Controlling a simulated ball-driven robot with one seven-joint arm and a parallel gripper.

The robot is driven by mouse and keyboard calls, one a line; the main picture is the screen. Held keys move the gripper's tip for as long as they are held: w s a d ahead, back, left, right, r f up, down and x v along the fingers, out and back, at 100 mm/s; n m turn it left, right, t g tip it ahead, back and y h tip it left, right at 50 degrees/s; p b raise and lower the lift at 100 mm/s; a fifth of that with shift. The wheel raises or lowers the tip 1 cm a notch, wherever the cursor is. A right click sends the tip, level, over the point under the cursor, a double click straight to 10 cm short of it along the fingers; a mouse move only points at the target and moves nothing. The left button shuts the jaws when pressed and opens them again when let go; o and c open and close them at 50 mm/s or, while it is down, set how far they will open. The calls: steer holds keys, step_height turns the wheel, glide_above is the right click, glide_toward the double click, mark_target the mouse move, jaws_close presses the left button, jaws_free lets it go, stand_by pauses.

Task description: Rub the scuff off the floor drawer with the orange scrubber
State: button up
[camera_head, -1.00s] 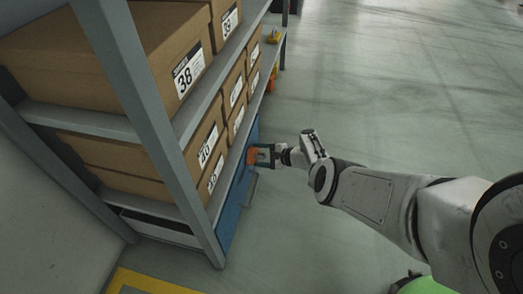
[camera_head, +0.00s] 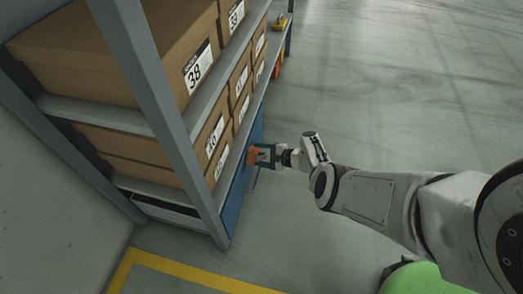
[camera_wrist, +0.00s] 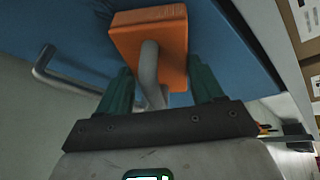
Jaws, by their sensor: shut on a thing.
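The floor drawer (camera_head: 233,205) has a blue front at the bottom of the shelf rack. It also fills the top of the wrist view (camera_wrist: 225,75), with a grey bar handle (camera_wrist: 45,65) at left. My gripper (camera_head: 265,155) is at the upper part of that front. In the wrist view its green fingers (camera_wrist: 160,90) are shut on the grey handle of the orange scrubber (camera_wrist: 170,22). The scrubber (camera_head: 253,154) is at the blue front; I cannot tell whether it touches. Some dark marks show on the blue just left of the scrubber in the wrist view.
The grey rack (camera_head: 150,85) holds several brown numbered shoe boxes (camera_head: 110,50) above the drawer. A rack post stands near the drawer's close end. Yellow tape (camera_head: 195,277) marks the floor in front. The floor to the right is clear.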

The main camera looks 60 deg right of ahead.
steer(key=shift+s+a+p, duration=0.5)
steer(key=shift+a+p, duration=0.35)
steer(key=shift+a, duration=0.55)
steer(key=shift+s+a+p, duration=0.45)
steer(key=shift+a+p, duration=0.45)
steer(key=shift+a, duration=0.5)
steer(key=shift+s+a+p, duration=0.5)
steer(key=shift+a+p, duration=0.35)
steer(key=shift+a, duration=0.55)
steer(key=shift+s+a+p, duration=0.15)
steer(key=shift+a+p, duration=0.15)
steer(key=shift+a, duration=0.55)
steer(key=shift+s, duration=0.1)
steer(key=shift+s+d, duration=0.35)
steer(key=shift+s, duration=0.6)
steer(key=shift+s+d, duration=0.35)
steer(key=shift+s, duration=0.55)
steer(key=shift+s+d, duration=0.35)
steer(key=shift+s, duration=0.6)
steer(key=s, duration=0.1)
steer(key=s+d, duration=0.1)
steer(key=shift+s, duration=0.4)
